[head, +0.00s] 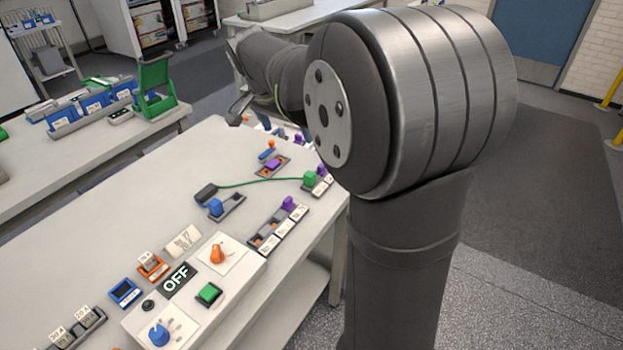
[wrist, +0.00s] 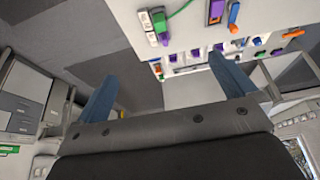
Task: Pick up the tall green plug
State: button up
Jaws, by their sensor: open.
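A green plug (head: 309,178) stands upright in a small slotted holder near the right edge of the white table. A green cable (head: 255,182) runs from it to a dark block (head: 206,192). In the wrist view the green plug (wrist: 159,20) is near the top, above and between my fingertips. My gripper (wrist: 162,72) is open and empty, its two blue fingers wide apart and clear of the plug. In the head view my gripper is mostly hidden behind my arm.
A purple plug (head: 289,203) stands in a labelled rack below the green plug. A purple piece (head: 272,164) lies in a holder above it. A blue plug (head: 215,207) sits in another holder. A control box with an OFF display (head: 176,279) stands in front.

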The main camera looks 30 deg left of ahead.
dwell(0.3)
jog(key=c, duration=1)
jog(key=shift+c, duration=0.2)
jog(key=n+g, duration=0.5)
jog(key=n, duration=1.3)
send_over(310, 174)
notch_tip(310, 174, down, 4)
notch_tip(310, 174, down, 18)
jog(key=shift+r, duration=0.15)
